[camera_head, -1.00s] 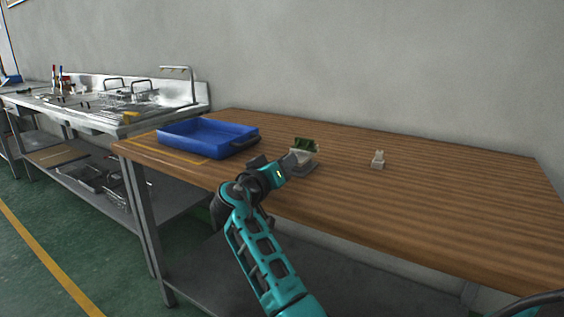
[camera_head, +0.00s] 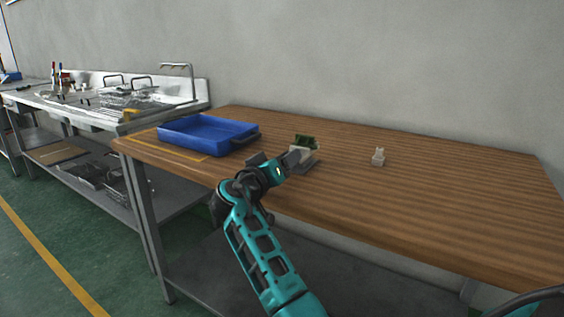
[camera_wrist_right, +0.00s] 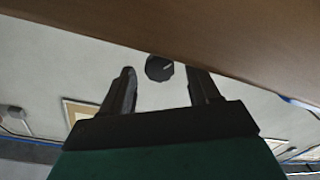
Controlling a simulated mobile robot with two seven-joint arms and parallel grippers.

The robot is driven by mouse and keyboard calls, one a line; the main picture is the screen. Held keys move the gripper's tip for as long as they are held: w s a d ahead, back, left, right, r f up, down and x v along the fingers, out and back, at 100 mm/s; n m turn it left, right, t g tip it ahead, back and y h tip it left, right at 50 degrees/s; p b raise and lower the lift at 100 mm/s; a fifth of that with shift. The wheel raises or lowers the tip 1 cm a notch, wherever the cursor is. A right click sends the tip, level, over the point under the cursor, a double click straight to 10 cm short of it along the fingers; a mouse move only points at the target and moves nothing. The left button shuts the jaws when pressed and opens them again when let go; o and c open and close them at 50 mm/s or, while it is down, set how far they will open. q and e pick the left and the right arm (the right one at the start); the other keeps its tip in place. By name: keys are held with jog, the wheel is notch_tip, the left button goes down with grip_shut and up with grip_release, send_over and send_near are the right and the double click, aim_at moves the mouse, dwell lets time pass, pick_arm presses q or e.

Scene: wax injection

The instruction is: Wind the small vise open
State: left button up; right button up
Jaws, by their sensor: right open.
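The small vise (camera_head: 305,166) stands near the front edge of the wooden table, with a grey base and a green piece (camera_head: 306,141) at its top. My right gripper (camera_head: 275,161) is just left of the vise, partly in front of it. In the right wrist view, its two dark fingers (camera_wrist_right: 162,74) are apart. A dark round knob (camera_wrist_right: 159,68) with a pale mark shows between the fingertips, and I see no clear contact. The state of the vise jaws is too small to tell. My left gripper is not in view.
A blue tray (camera_head: 188,145) sits left of the vise on the wooden table (camera_head: 450,200). A small pale object (camera_head: 378,157) stands to the right. The table's right side is clear. A metal sink bench (camera_head: 135,122) adjoins at the left, and a grey wall is behind.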

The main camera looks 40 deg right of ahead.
jog(key=v, duration=1.2)
jog(key=shift+s+a+p, duration=0.2)
jog(key=shift+a+p, duration=0.15)
jog(key=shift+p, duration=0.1)
